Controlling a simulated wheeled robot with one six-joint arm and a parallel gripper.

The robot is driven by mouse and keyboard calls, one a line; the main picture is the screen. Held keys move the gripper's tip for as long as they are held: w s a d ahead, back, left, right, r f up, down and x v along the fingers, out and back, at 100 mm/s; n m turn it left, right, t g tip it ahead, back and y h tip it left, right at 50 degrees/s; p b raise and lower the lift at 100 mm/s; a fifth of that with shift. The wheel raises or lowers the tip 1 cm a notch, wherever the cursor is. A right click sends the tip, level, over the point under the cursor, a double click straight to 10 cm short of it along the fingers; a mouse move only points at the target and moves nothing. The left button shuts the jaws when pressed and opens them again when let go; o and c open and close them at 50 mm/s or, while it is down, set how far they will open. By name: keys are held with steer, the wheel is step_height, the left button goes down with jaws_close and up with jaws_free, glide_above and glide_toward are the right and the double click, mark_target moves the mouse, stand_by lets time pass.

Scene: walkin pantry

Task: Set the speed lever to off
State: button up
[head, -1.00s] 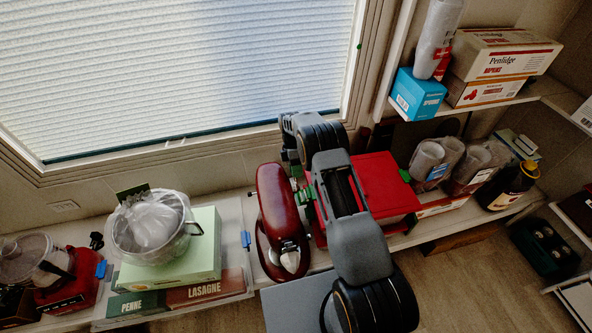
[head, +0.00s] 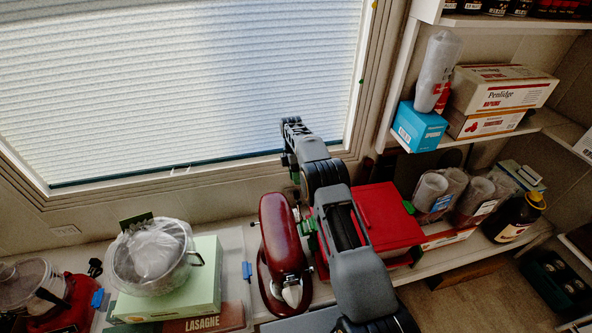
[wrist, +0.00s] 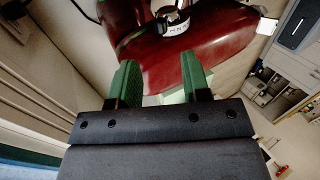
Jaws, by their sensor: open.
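A dark red stand mixer (head: 283,250) stands on the counter below the window. Its glossy red body also fills the top of the wrist view (wrist: 205,50), with a silver and black lettered collar (wrist: 174,22). A small white-tipped part (wrist: 267,25) shows at the body's right edge; I cannot tell whether it is the speed lever. My gripper (wrist: 158,82) is open and empty, its two green fingers apart and pointing towards the mixer body. In the head view my arm reaches down to the mixer's right side and hides part of that side.
A red box (head: 385,215) stands close right of the mixer, partly behind my arm. A pot (head: 152,258) sits on a pale green box (head: 205,280) to the left. Jars (head: 455,190) and a dark bottle (head: 512,215) stand further right.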

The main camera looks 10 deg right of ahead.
steer(key=shift+v, duration=1.35)
